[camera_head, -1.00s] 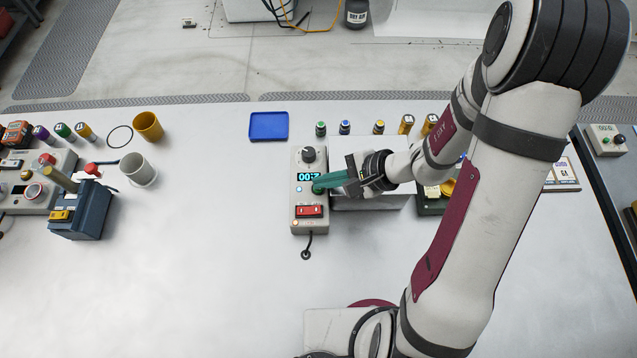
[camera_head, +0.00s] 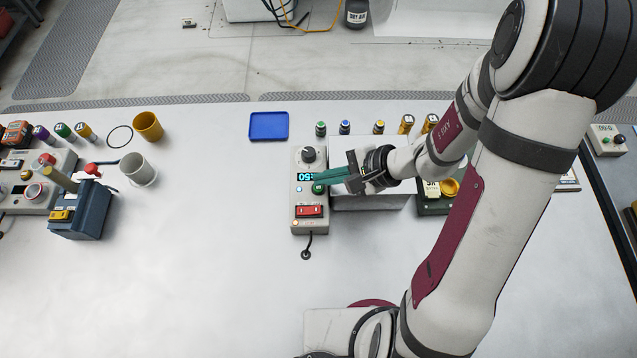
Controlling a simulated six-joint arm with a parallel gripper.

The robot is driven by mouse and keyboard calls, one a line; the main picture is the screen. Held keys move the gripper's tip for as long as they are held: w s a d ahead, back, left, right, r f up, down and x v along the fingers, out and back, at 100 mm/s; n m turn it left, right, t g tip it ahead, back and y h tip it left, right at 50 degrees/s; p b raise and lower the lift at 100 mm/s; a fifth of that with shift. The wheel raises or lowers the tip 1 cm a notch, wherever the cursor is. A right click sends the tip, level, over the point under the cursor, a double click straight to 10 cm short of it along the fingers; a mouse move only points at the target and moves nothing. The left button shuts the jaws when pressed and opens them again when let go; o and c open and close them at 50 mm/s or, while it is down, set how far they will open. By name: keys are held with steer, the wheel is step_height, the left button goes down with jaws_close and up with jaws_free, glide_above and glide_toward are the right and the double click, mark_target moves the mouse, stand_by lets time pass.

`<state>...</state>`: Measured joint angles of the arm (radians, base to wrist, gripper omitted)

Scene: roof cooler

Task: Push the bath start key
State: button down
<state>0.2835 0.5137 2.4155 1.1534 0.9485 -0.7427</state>
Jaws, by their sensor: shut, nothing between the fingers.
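The grey control box (camera_head: 298,202) stands near the middle of the table, with a dark knob (camera_head: 308,154) at its far end. Its cyan display (camera_head: 304,177) is lit and partly covered by my fingers. A round green key (camera_head: 319,189) sits just below the display, likely the bath start key; its label cannot be read. My gripper (camera_head: 321,177) is shut and empty, reaching in from the right with its teal fingertips over the display's right end, just beyond the green key. I cannot tell the height of the tips above the box.
A red rocker switch (camera_head: 310,211) is on the same box, nearer the front. A pale block (camera_head: 372,203) stands right of it under my wrist. A blue tray (camera_head: 268,126) and several small coloured knobs lie behind. A grey cup (camera_head: 138,170) stands left; the front table is clear.

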mark_target(324, 190)
steer(key=shift+r, duration=2.55)
steer(key=s+a+r+n+g+h, duration=0.1)
steer(key=s+r+n+g+h, duration=0.15)
steer(key=s+r+n, duration=0.55)
steer(key=s+d+m+h, duration=0.1)
steer(key=s+d+h, duration=0.3)
steer(key=s, duration=0.5)
steer(key=shift+s+d+r, duration=0.2)
steer(key=shift+d+r, duration=0.05)
steer(key=shift+d, duration=0.55)
